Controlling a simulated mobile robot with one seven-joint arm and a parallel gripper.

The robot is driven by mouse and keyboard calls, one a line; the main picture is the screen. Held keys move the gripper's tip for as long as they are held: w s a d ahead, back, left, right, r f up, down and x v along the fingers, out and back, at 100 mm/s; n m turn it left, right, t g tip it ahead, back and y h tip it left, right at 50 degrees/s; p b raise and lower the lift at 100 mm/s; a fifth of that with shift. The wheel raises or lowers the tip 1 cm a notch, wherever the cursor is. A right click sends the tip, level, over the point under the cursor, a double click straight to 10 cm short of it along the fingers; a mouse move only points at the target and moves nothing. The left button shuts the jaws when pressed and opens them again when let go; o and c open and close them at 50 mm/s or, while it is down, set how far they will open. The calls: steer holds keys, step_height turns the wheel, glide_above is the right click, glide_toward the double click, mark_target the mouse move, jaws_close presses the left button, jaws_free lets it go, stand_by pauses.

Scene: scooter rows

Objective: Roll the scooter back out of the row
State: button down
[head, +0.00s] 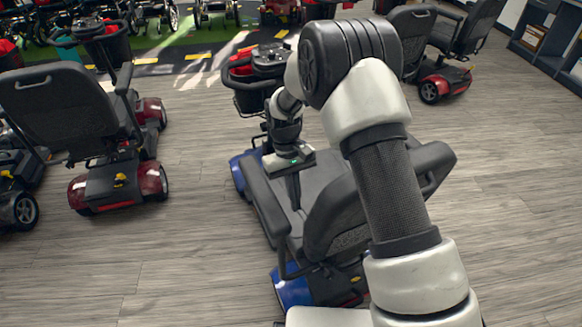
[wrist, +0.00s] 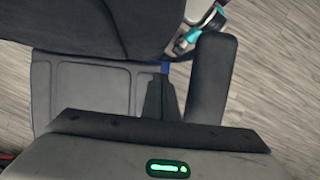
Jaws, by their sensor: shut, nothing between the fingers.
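The blue scooter (head: 292,291) stands in the middle of the head view, seen from behind. Its dark seat back is partly hidden by my arm, and its front basket and handlebar are at the far end. My gripper (head: 296,205) points down over the scooter between the seat area and the left armrest (head: 265,200). Its fingers are shut and empty. In the wrist view, the closed fingers (wrist: 160,95) are above a grey panelled surface, with a long dark armrest (wrist: 213,80) beside them. I cannot tell whether the fingers touch the scooter.
A red scooter (head: 118,185) stands to the left, with open floor between it and the blue one. Another red scooter (head: 445,82) is at the back right, near dark shelves (head: 550,45). More mobility devices line the green strip at the back. The wooden floor at front left is clear.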

steer(key=p+v, duration=0.1)
steer(key=v, duration=1)
steer(key=c, duration=2.4)
jaws_free()
steer(key=shift+a+r, duration=0.1)
steer(key=shift+r, duration=0.15)
steer(key=shift+c, duration=0.2)
steer(key=o, duration=0.4)
steer(key=shift+w+r, duration=0.1)
steer(key=shift+r, duration=0.1)
steer(key=shift+c, duration=0.2)
steer(key=o, duration=0.4)
steer(key=shift+o, duration=0.2)
